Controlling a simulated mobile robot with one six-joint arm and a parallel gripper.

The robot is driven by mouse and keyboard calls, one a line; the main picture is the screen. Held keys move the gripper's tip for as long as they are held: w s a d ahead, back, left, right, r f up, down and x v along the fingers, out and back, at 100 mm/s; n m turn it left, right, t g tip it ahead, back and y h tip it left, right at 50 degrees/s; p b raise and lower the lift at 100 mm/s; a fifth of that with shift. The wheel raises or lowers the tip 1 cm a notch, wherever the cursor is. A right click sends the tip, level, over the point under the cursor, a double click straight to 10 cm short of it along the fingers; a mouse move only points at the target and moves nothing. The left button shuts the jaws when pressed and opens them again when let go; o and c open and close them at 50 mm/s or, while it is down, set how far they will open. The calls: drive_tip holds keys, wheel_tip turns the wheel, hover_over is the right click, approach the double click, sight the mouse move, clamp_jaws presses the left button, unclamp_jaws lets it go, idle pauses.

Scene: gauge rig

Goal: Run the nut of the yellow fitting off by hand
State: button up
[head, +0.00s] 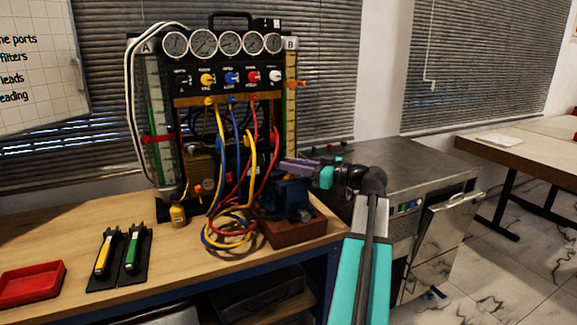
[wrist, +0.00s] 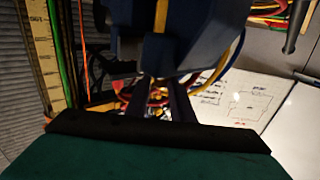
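The gauge rig (head: 230,80) stands at the back of the bench. A yellow fitting (head: 208,101) sits in the row under its knobs, with a yellow hose (head: 220,130) hanging from it; its nut is too small to make out. My gripper (head: 287,164) is right of the hoses, just above a blue vise (head: 292,192), apart from the yellow fitting. In the wrist view, my gripper (wrist: 160,94) shows two dark fingers spread apart, with coloured hoses seen through the gap and nothing clearly held. A dark blue body fills the top of that view.
Looped red, blue and yellow hoses (head: 232,238) lie in front of the rig. Two handled tools (head: 118,254) lie on a black mat at the left, near a red tray (head: 32,281). A steel cabinet (head: 415,175) adjoins the bench.

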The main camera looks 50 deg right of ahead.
drive_tip(key=shift+a, duration=0.1)
clamp_jaws()
drive_tip(key=shift+d+f+n+g+y+b, duration=0.1)
drive_tip(key=shift+d+n+g+y+b, duration=0.15)
drive_tip(key=shift+n+g+y+b, duration=0.5)
drive_tip(key=n+y+b, duration=0.1)
drive_tip(key=y, duration=0.1)
drive_tip(key=shift+n+g+y, duration=0.25)
drive_tip(key=shift+g+y, duration=0.1)
drive_tip(key=shift+a+n+g+y+b, duration=0.1)
drive_tip(key=shift+n+g+y+b, duration=0.2)
drive_tip(key=shift+n+g+y, duration=0.4)
drive_tip(key=shift+n+g+y+b, duration=0.3)
drive_tip(key=shift+n+y+b, duration=0.1)
drive_tip(key=shift+y+b, duration=0.35)
drive_tip(key=shift+n+g+y+b, duration=0.5)
drive_tip(key=shift+g+b, duration=0.1)
drive_tip(key=shift+b, duration=1.6)
drive_tip(key=n+g+y+b, duration=0.1)
drive_tip(key=b, duration=0.8)
drive_tip(key=shift+f, duration=0.1)
drive_tip(key=b, duration=0.4)
drive_tip(key=shift+r+n+g+b, duration=0.2)
drive_tip(key=shift+n+g+b, duration=0.1)
drive_tip(key=shift+g+b, duration=0.1)
